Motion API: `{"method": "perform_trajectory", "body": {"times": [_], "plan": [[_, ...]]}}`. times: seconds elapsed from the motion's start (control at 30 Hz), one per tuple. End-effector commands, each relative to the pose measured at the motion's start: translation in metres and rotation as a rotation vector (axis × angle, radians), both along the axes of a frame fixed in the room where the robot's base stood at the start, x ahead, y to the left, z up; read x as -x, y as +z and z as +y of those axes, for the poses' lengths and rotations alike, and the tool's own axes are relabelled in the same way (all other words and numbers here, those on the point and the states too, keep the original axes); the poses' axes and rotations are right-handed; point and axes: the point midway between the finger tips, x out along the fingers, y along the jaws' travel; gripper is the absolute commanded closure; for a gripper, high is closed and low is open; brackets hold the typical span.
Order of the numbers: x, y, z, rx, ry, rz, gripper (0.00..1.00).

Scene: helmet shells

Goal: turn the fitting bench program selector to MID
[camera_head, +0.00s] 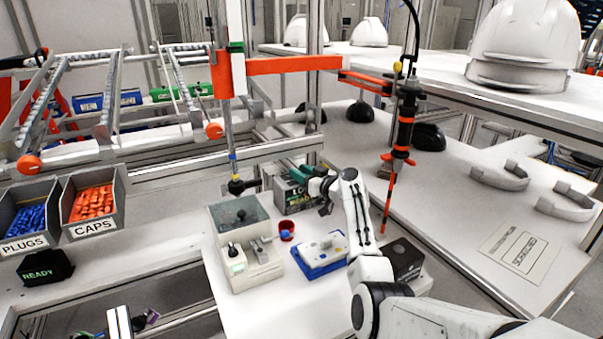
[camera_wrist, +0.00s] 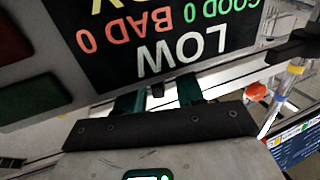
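The fitting bench appears to be the grey box (camera_head: 288,196) at the middle of the head view, behind my arm. In the wrist view its dark display (camera_wrist: 160,50) appears upside down and reads "LOW", with "GOOD 0 BAD 0" and a cut-off yellow line. My gripper (camera_head: 300,173) is at the top of this box. In the wrist view the two teal fingers of my gripper (camera_wrist: 158,98) stand apart, their tips at the display's lower edge. A small dark piece shows between them; I cannot tell whether it is the selector or whether the fingers touch it.
An orange-black hanging tool (camera_head: 403,130) is right of my arm. Bins of plugs (camera_head: 29,220) and caps (camera_head: 92,205) stand left.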

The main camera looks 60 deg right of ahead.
Motion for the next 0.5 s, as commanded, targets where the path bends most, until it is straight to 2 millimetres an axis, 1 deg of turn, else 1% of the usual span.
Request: {"method": "perform_trajectory", "body": {"times": [0.2,0.5], "plan": [[-0.0003,0.0001,0.0001,0.0,0.0,0.0,0.63],[-0.0001,0.0001,0.0001,0.0,0.0,0.0,0.92]]}}
